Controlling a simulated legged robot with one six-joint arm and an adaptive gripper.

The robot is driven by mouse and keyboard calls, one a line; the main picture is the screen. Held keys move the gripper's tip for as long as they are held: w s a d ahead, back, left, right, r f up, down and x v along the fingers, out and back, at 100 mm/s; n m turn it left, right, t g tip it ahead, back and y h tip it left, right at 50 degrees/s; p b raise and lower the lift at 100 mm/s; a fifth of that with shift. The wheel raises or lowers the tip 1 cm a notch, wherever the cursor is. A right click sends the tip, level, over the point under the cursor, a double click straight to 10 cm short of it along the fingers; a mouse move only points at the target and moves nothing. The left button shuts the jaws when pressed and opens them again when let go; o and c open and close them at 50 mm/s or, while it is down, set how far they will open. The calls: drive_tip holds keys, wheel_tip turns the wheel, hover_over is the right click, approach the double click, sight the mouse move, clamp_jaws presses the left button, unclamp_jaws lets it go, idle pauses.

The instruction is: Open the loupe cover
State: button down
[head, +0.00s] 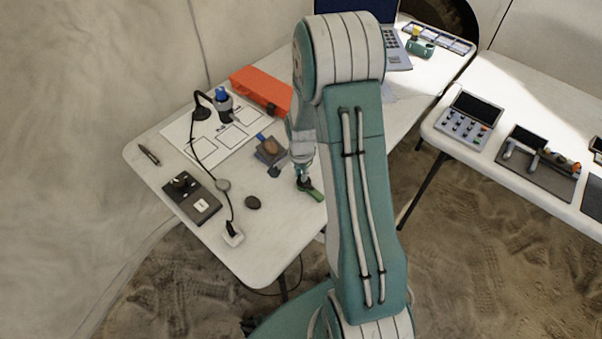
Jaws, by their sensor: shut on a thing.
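A small green piece (316,194), which looks like the loupe or its cover, is at the table's near right edge. It is partly hidden by my gripper and my arm. My gripper (304,183) points down over its left end and is shut on it. The piece is too small to tell the cover from the body, or how far the cover is open.
A second table (456,149) stands right.

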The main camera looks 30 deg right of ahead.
drive_tip(key=shift+a, duration=0.1)
drive_tip(key=n, duration=0.2)
drive_tip(key=a+n, duration=0.1)
drive_tip(key=n, duration=0.1)
drive_tip(key=shift+s+a+n, duration=0.2)
drive_tip(key=shift+s+n, duration=0.1)
drive_tip(key=shift+s, duration=0.1)
drive_tip(key=n, duration=0.1)
drive_tip(key=s+n, duration=0.1)
drive_tip(key=n, duration=0.1)
drive_tip(key=a+n, duration=0.1)
drive_tip(key=n, duration=0.1)
drive_tip(key=shift+s+a, duration=0.1)
drive_tip(key=shift+s, duration=0.15)
drive_tip(key=n, duration=0.1)
drive_tip(key=s+n, duration=0.1)
drive_tip(key=n, duration=0.2)
drive_tip(key=shift+s+a+n, duration=0.15)
drive_tip(key=shift+s+n, duration=0.1)
drive_tip(key=shift+n, duration=0.15)
drive_tip(key=shift+s+n, duration=0.4)
drive_tip(key=shift+n, duration=0.7)
drive_tip(key=shift+s+n, duration=0.35)
drive_tip(key=shift+n, duration=0.75)
drive_tip(key=c, duration=0.6)
unclamp_jaws()
drive_tip(key=shift+c, duration=0.2)
